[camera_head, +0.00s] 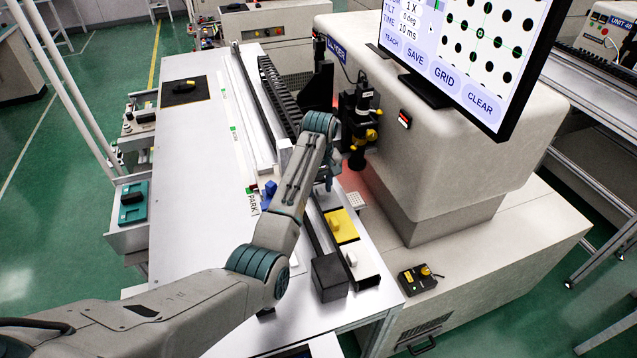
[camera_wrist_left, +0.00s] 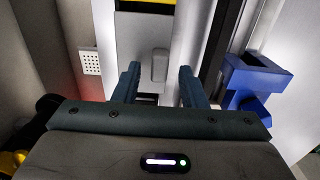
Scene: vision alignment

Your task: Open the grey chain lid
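The grey lid (camera_wrist_left: 138,58) with its small raised grey knob (camera_wrist_left: 159,66) shows in the left wrist view, in line with a yellow lid (camera_wrist_left: 147,4). My left gripper (camera_wrist_left: 159,84) is open, with its two dark fingers pointing at the lid. The knob shows in the gap between the fingertips; I cannot tell whether they reach down to its height, and no contact shows. In the head view my left gripper (camera_head: 329,185) is low over the rail, and my arm mostly hides the grey lid. My right gripper is not in view.
Along the rail lie the yellow lid (camera_head: 341,226), a white lid (camera_head: 361,264) and a black box (camera_head: 328,278). A blue block (camera_wrist_left: 252,82) stands right of the fingers in the wrist view. The machine's camera unit (camera_head: 360,128) and perforated plate (camera_head: 356,199) are close by.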

